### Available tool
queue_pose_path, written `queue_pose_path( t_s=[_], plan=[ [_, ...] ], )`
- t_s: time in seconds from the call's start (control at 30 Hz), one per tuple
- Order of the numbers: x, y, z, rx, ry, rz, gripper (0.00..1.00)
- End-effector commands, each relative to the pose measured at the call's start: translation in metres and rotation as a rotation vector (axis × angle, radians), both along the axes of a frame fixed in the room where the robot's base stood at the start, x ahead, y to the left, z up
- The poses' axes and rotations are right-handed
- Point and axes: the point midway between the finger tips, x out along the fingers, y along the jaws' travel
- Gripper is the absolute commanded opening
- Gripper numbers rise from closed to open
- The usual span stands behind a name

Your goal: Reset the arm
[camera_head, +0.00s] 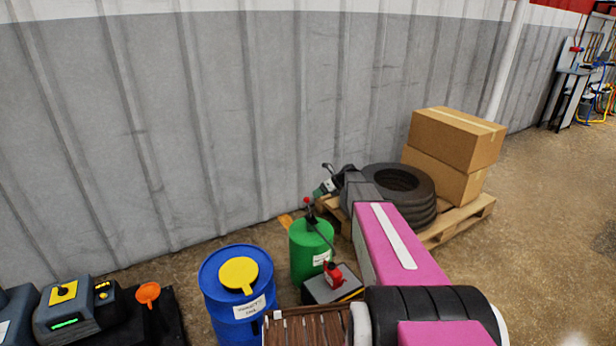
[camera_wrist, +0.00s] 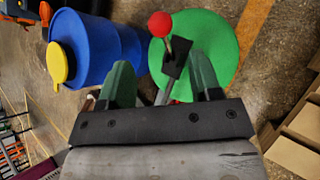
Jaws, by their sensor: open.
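My gripper (camera_wrist: 163,90) is open in the wrist view, its two green fingers apart with no object held between them. Beyond the fingers is a green drum (camera_wrist: 218,45) with a red-knobbed lever (camera_wrist: 161,24) on its top. In the head view my gripper (camera_head: 322,188) is small, at the far end of my extended pink arm, in front of the grey wall. There the green drum (camera_head: 305,250) stands left of my arm. Its red-knobbed lever (camera_head: 307,202) rises near my gripper; I cannot tell whether they touch.
A blue drum (camera_head: 222,315) with a yellow lid (camera_head: 238,274) stands left of the green one. A red-topped dark box (camera_head: 325,288) is beside my arm. Behind it, a pallet (camera_head: 462,222) bears tires (camera_head: 425,207) and cardboard boxes (camera_head: 455,140). Open floor lies to the right.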

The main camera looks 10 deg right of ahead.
Motion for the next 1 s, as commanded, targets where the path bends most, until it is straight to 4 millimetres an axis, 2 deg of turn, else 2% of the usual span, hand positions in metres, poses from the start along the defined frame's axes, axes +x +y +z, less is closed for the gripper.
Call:
queue_pose_path(
  t_s=[0.17,0.5,0.8,1.0],
  plan=[
    [-0.047,0.015,-0.001,-0.12,-0.113,0.171,0.58],
    [-0.163,0.038,-0.002,-0.437,-0.425,0.765,0.58],
    [-0.261,0.043,0.005,-0.627,-0.641,1.365,0.58],
    [-0.323,0.04,0.015,-0.687,-0.75,1.788,0.58]
  ],
)
